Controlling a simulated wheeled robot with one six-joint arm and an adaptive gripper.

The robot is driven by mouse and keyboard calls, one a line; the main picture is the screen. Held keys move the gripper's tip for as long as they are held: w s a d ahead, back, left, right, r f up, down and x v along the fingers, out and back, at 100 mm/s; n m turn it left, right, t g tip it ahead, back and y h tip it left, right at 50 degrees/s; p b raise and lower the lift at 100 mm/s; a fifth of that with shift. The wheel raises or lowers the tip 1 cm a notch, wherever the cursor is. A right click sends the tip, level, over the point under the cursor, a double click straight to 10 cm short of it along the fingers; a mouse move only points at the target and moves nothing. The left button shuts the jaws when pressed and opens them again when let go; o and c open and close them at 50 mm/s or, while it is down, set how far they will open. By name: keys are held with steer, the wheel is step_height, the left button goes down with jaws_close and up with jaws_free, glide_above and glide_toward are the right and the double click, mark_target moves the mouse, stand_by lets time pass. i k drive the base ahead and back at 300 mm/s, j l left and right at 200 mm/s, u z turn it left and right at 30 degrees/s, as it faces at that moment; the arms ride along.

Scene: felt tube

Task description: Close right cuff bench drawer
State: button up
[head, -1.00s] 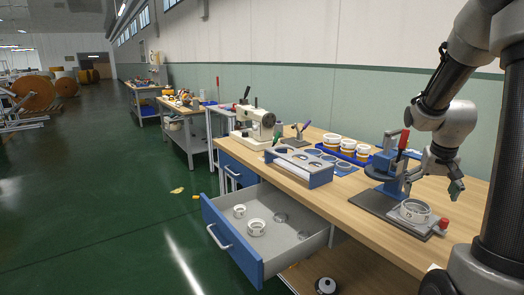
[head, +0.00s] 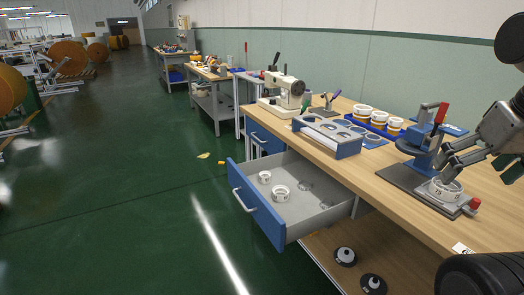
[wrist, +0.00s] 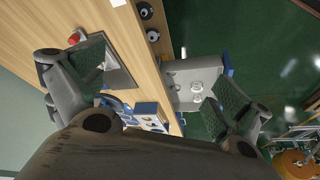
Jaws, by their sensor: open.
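The open drawer has a blue front (head: 256,204) with a pale bar handle (head: 243,200) and a grey interior. It is pulled well out of the wooden workbench (head: 392,205). Two white rings (head: 280,193) and some clear round pieces lie inside it. The wrist view also shows the drawer (wrist: 182,72), beyond my fingers. My gripper (head: 475,167) is at the right edge of the head view, over the bench by the blue press, well apart from the drawer. In the wrist view my gripper (wrist: 150,95) is open, its two fingers wide apart with nothing held between them.
A blue press (head: 424,150) with a white ring (head: 445,189) stands on the bench, near my gripper. A blue-ended rack (head: 347,148) and a sewing machine (head: 287,92) stand farther left. Black round parts (head: 346,256) lie on the lower shelf. The green floor (head: 130,220) before the drawer is clear.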

mark_target(302, 215)
steer(key=j+u, duration=0.25)
steer(key=u, duration=0.25)
steer(key=i+j+u, duration=0.15)
steer(key=u, duration=0.3)
